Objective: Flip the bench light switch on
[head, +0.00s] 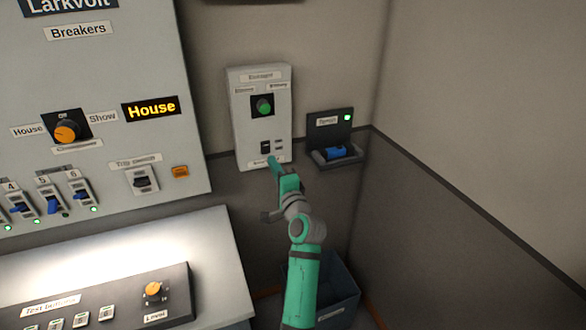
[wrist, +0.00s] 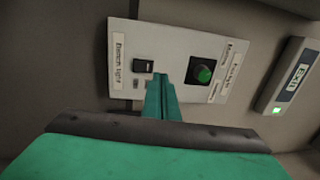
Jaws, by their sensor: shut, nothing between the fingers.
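In the wrist view the switch (wrist: 143,66) sits next to a label that seems to read "Bench light" (wrist: 119,58). A small dark indicator (wrist: 136,84) lies beside the switch and looks unlit. My gripper (head: 272,161) is shut and empty, just below the switch in the head view. In the wrist view its fingertips (wrist: 160,80) show beside the switch; I cannot tell whether they touch the box.
A black holder (head: 331,124) with a green lamp and a blue item hangs right of the box. A large breaker panel (head: 110,75) fills the left, above a brightly lit desk (head: 100,255). A dark bin (head: 340,290) stands on the floor behind my arm.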

